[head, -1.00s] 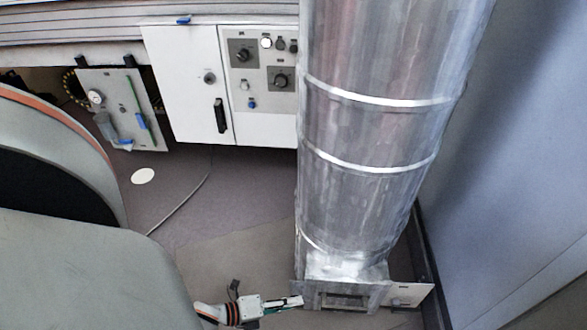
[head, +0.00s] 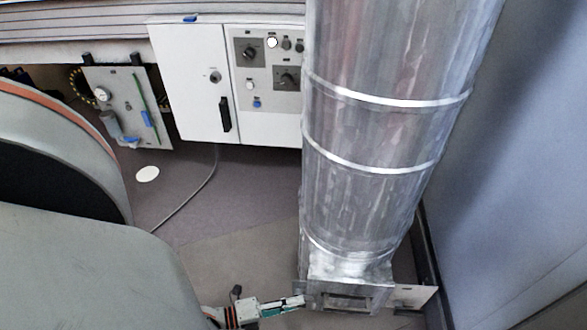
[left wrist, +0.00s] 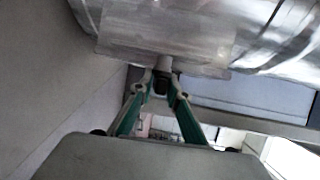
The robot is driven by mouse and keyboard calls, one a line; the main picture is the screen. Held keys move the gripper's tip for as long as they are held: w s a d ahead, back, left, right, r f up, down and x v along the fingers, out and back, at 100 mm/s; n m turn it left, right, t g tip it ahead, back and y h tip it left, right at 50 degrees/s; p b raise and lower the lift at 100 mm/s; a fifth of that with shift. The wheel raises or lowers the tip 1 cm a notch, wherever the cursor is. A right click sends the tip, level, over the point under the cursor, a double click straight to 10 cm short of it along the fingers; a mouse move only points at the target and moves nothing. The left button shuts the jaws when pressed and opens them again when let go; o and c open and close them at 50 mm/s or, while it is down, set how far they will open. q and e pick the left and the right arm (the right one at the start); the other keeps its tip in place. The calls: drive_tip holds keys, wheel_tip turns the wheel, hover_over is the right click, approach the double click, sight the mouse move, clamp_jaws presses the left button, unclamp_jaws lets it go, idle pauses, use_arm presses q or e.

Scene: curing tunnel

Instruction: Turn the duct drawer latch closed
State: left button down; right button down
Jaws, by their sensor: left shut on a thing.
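The silver duct (head: 375,120) stands upright right of centre, with a metal box (head: 378,297) at its foot that has a framed opening (head: 346,302) in front. My left gripper (head: 303,301) reaches in from the left to the box's left side. In the left wrist view, my left gripper (left wrist: 161,88) is shut on a small dark latch (left wrist: 161,82) on a pale stub below the shiny metal. The fingers hide part of the latch, so its turn angle is unclear. In the head view the latch is hidden. My right gripper is not in view.
A white cabinet (head: 188,75) with a knob panel (head: 268,100) stands behind to the left. A small gauge panel (head: 128,105) is farther left. A pale plate (head: 412,296) sits right of the box, close to the wall (head: 505,180). Floor left of the duct is mostly clear.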

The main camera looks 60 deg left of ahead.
use_arm(q)
drive_tip(key=shift+w+d, duration=0.1)
drive_tip(key=shift+d, duration=0.05)
drive_tip(key=c, duration=2.1)
unclamp_jaws()
drive_tip(key=v, duration=1.2)
drive_tip(key=shift+r, duration=0.1)
